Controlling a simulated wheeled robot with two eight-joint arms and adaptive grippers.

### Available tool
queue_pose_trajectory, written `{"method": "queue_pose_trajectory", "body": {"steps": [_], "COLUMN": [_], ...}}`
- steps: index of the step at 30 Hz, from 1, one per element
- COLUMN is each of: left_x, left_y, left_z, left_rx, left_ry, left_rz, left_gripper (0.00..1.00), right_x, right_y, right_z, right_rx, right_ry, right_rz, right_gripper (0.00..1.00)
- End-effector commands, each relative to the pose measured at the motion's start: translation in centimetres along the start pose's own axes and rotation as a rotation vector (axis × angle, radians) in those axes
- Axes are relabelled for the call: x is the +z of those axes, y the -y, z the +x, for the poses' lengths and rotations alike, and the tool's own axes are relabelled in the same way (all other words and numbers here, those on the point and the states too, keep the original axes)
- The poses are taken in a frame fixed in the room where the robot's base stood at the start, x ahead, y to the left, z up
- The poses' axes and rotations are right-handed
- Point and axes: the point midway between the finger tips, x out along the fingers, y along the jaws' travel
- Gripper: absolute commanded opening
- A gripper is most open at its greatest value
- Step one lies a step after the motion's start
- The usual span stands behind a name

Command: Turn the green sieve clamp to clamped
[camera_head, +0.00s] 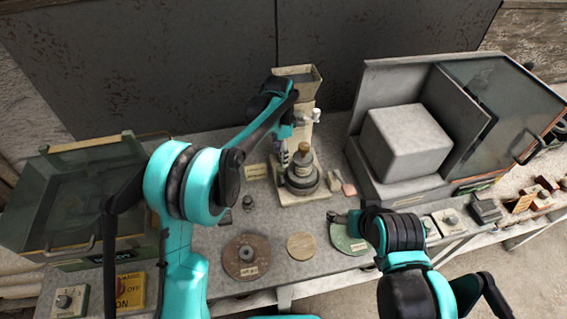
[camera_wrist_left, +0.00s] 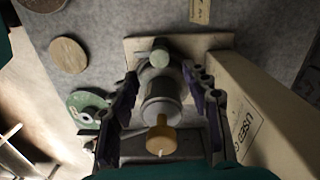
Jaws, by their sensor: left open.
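A stand with a hopper (camera_head: 297,75) on top stands at the back middle of the bench. A brass-topped cylinder (camera_head: 303,160) sits on its base. In the left wrist view a grey cylinder (camera_wrist_left: 160,103), a yellow knob (camera_wrist_left: 160,138) and a pale green round knob (camera_wrist_left: 159,53) line up; I cannot tell for sure whether this knob is the sieve clamp. My left gripper (camera_wrist_left: 160,80) is open, with its purple-padded fingers on either side of the cylinder, apparently apart from it. In the head view the left gripper (camera_head: 290,155) is beside the stand. My right arm's end is partly hidden at the right front.
A brown disc (camera_head: 246,257), a wooden disc (camera_head: 301,246) and a green disc (camera_head: 347,240) lie along the front. A grey block (camera_head: 406,142) in a glazed housing stands right. A green glass-topped box (camera_head: 60,215) stands left. Small switch boxes line the right front.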

Motion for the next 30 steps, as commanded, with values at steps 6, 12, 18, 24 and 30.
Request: {"method": "queue_pose_trajectory", "body": {"steps": [6, 12, 18, 24, 30], "left_x": [0.0, 0.0, 0.1, 0.1, 0.1], "left_y": [0.0, 0.0, 0.0, 0.0, 0.0], "left_z": [3.9, 6.2, 6.6, 6.6, 6.6], "left_rx": [-0.001, -0.001, -0.002, -0.002, -0.002], "left_ry": [-0.001, -0.001, -0.001, -0.001, -0.001], "left_rz": [-0.002, -0.002, -0.003, -0.003, -0.003], "left_gripper": [0.48, 0.48, 0.48, 0.35, 0.00], "right_x": [0.6, 0.8, 0.8, 0.8, 0.8], "right_y": [0.0, 0.0, 0.0, 0.0, 0.0], "right_z": [0.8, 1.1, 1.1, 1.1, 1.1], "right_rx": [0.000, 0.000, 0.000, 0.000, 0.000], "right_ry": [0.000, 0.000, 0.000, 0.000, 0.000], "right_rz": [0.000, 0.000, 0.000, 0.000, 0.000], "right_gripper": [0.84, 0.84, 0.84, 0.84, 0.84]}}
